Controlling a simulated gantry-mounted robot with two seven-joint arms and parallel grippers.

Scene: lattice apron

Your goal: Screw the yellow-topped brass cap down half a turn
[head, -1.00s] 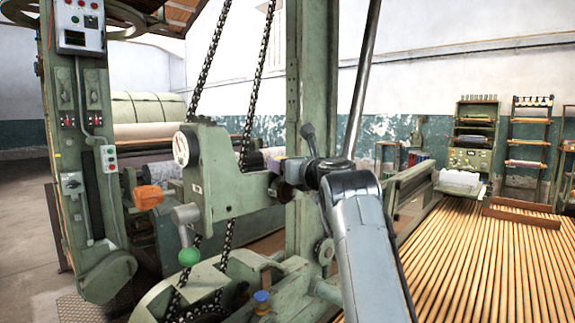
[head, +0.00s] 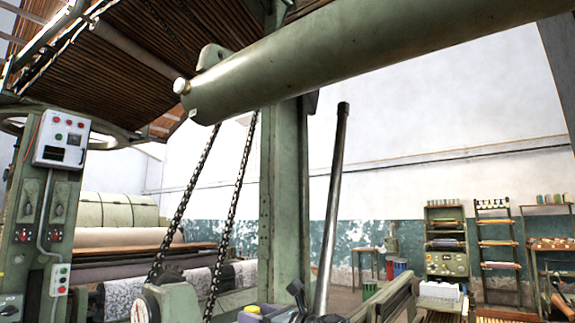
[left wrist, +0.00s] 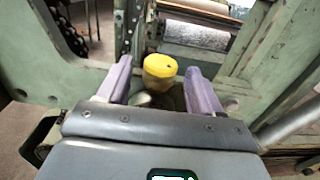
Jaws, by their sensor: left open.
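The yellow-topped cap (left wrist: 160,66) shows in the left wrist view, between the two purple fingers of my left gripper (left wrist: 157,72). The gripper is open, with a gap between the cap and each finger. In the head view, the yellow top (head: 252,309) just shows at the bottom edge, close to my left gripper (head: 264,314), which is mostly cut off there. My right gripper is in neither view.
A green upright post (head: 285,190) and a hanging chain (head: 240,200) stand close by the gripper. A slanted metal bar (head: 331,210) rises to its right. A large green cylinder (head: 370,50) crosses overhead. Racks (head: 445,240) stand along the back wall.

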